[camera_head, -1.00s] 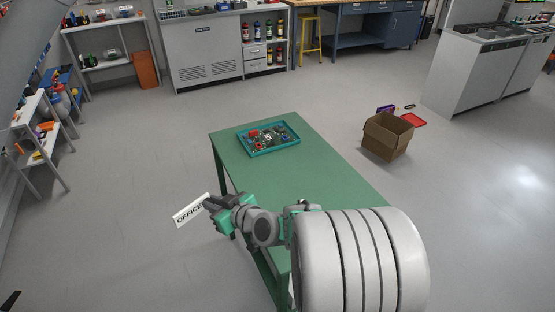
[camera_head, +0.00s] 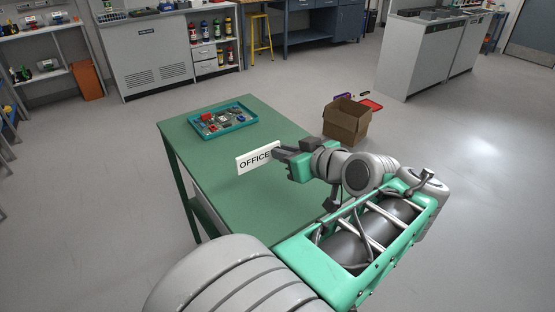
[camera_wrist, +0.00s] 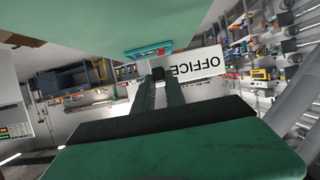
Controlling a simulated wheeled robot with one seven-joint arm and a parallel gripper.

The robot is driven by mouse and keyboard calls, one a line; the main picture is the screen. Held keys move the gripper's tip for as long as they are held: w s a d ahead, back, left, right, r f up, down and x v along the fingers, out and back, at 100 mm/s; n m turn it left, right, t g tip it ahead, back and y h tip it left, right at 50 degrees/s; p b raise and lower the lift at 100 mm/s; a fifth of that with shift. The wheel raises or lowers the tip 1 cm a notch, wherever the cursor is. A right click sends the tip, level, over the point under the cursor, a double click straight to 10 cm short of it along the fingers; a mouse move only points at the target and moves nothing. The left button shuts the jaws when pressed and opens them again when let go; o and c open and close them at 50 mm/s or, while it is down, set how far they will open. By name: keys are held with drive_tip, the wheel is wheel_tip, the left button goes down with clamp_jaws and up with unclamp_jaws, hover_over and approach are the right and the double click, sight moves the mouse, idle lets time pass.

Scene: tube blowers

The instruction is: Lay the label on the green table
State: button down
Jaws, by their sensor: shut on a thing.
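The white label (camera_head: 254,160) reads OFFICE in black letters. In the head view it appears over the green table (camera_head: 200,170), held by one end and standing on edge. My gripper (camera_head: 280,153) is shut on its right end. In the wrist view the label (camera_wrist: 204,65) shows upside down at the tips of my gripper (camera_wrist: 160,76). The tabletop shows in the upper part of the wrist view. The gap between label and tabletop is hard to judge.
A teal tray (camera_head: 247,124) with several small parts sits at the table's far end. The tabletop in front of it is bare. A cardboard box (camera_head: 346,122) stands on the floor to the right, by a red flat item (camera_head: 372,105).

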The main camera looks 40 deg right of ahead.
drive_tip(key=w+d+f, duration=0.1)
drive_tip(key=d+f, duration=0.2)
drive_tip(key=w+d+f+b, duration=0.1)
drive_tip(key=d+f, duration=0.2)
drive_tip(key=d, duration=0.1)
drive_tip(key=w+d+f, duration=0.1)
drive_tip(key=d+f, duration=0.1)
drive_tip(key=d, duration=0.1)
drive_tip(key=shift+w+d+f, duration=0.1)
drive_tip(key=shift+d+f, duration=0.3)
wheel_tip(320, 180, down, 3)
drive_tip(key=shift+r+b, duration=0.1)
drive_tip(key=shift+b, duration=0.35)
drive_tip(key=shift+f, duration=0.4)
drive_tip(key=c, duration=1.4)
unclamp_jaws()
drive_tip(key=shift+r, duration=0.1)
